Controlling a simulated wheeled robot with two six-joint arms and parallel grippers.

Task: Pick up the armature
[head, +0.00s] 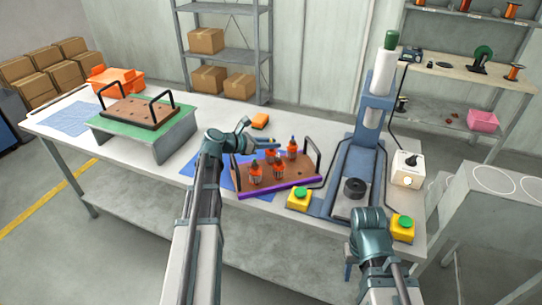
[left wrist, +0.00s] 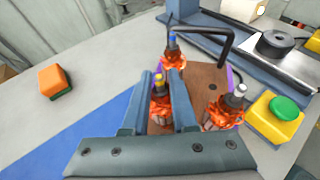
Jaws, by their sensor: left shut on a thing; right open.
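Several armatures with orange windings stand upright on a brown wooden tray (head: 243,183) with a purple front edge and black handles. My left gripper (head: 262,146) reaches over the tray from the left. In the left wrist view its fingers are shut on the armature with the yellow tip (left wrist: 159,104), which is still at the tray. A blue-tipped armature (left wrist: 172,50) stands beyond the fingers, and a silver-tipped armature (left wrist: 225,106) stands to the right. My right gripper (head: 369,220) is open and empty in front of the press; its fingertips are hard to make out.
A blue press (head: 374,105) with a dark round part (head: 355,188) stands right of the tray. Yellow boxes with green buttons (head: 299,199) (head: 402,228) flank its base. An orange sponge (head: 260,121) lies behind the tray. A green stand (head: 150,139) with another tray is at left.

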